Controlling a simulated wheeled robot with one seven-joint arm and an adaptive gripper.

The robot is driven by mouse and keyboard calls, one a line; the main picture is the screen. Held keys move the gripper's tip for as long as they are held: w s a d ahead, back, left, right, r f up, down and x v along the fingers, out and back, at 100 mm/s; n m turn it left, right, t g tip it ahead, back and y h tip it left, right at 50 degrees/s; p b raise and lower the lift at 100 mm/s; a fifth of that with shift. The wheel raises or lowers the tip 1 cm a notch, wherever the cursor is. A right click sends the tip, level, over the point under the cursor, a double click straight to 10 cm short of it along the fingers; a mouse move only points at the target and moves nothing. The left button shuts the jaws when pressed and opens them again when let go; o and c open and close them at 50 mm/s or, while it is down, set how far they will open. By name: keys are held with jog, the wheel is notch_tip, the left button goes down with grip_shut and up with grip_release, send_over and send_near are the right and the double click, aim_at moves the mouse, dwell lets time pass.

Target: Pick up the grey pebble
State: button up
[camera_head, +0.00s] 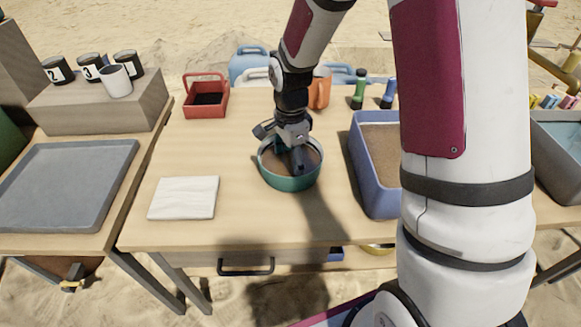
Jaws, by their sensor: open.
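My gripper (296,160) points down into a round teal bowl (290,184) on the middle of the wooden table. Its fingers are inside the bowl's rim, over or at the brown, sand-like contents. The jaws are open. No grey pebble can be made out; my gripper and the bowl's wall hide part of the inside of the bowl.
A folded white cloth (184,198) lies left of the bowl. A blue bin (366,170) with brown contents stands to the right. A red basket (206,112) is at the back left. A grey tray (112,172) lies on the left table. Bare tabletop surrounds the bowl's front.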

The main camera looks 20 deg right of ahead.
jog(key=shift+c, duration=0.6)
jog(key=c, duration=1.1)
jog(key=shift+r, duration=0.15)
